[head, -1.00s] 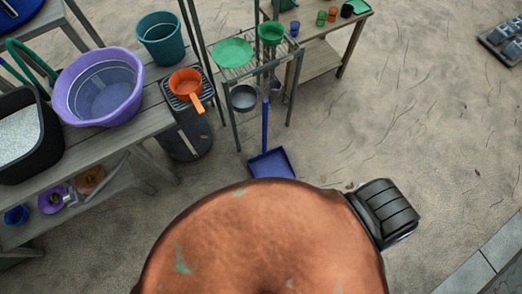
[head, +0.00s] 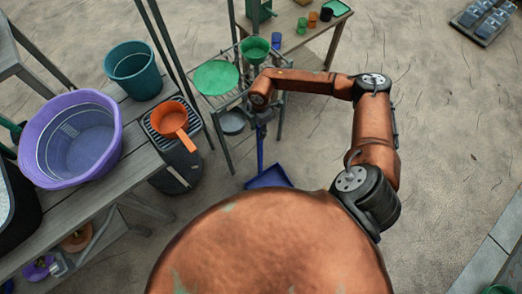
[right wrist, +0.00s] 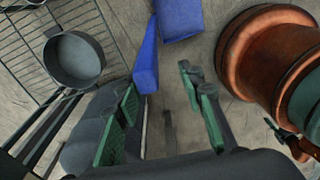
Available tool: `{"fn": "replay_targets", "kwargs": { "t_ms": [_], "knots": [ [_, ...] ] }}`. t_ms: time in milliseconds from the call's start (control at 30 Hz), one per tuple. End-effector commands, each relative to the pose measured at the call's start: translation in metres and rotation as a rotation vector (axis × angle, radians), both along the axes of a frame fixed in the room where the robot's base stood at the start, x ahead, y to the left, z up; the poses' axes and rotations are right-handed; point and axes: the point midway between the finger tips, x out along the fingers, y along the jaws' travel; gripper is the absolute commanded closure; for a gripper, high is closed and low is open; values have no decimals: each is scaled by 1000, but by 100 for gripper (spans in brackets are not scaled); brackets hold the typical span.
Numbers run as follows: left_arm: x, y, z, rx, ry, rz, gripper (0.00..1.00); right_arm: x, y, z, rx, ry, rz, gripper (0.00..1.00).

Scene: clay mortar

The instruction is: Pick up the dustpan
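The blue dustpan (head: 268,177) stands on the ground below the wire rack, with its long blue handle (head: 260,150) rising toward my right gripper. In the right wrist view the handle (right wrist: 147,60) and part of the pan (right wrist: 180,18) show. My right gripper (head: 260,127) is at the top of the handle. In the right wrist view its green-padded fingers (right wrist: 160,95) are apart, and the handle's end lies near the left finger; I cannot tell whether they touch. My left gripper is not in view.
The wire rack (head: 222,103) with a green plate (head: 216,77) and a grey pan (right wrist: 74,59) stands close beside the gripper. A wooden bench with a purple basin (head: 70,140) is on the left. Open ground lies to the right.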

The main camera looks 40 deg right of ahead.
Motion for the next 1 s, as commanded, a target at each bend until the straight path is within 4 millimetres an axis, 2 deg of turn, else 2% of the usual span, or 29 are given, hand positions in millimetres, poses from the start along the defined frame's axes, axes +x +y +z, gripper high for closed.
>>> {"fn": "replay_targets", "kwargs": {
  "t_ms": [33,100,467,733,1000],
  "knots": [
    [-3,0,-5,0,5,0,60,1,-8,-3,-36,-2,-5,64],
    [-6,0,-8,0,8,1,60,3,-12,-7,-59,-3,-8,64],
    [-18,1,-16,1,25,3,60,8,-8,-38,-64,-4,-1,64],
    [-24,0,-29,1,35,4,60,10,-11,-77,-62,-2,-3,64],
    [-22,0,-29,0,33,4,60,10,-12,-80,-62,-6,-5,64]
  ]
}}
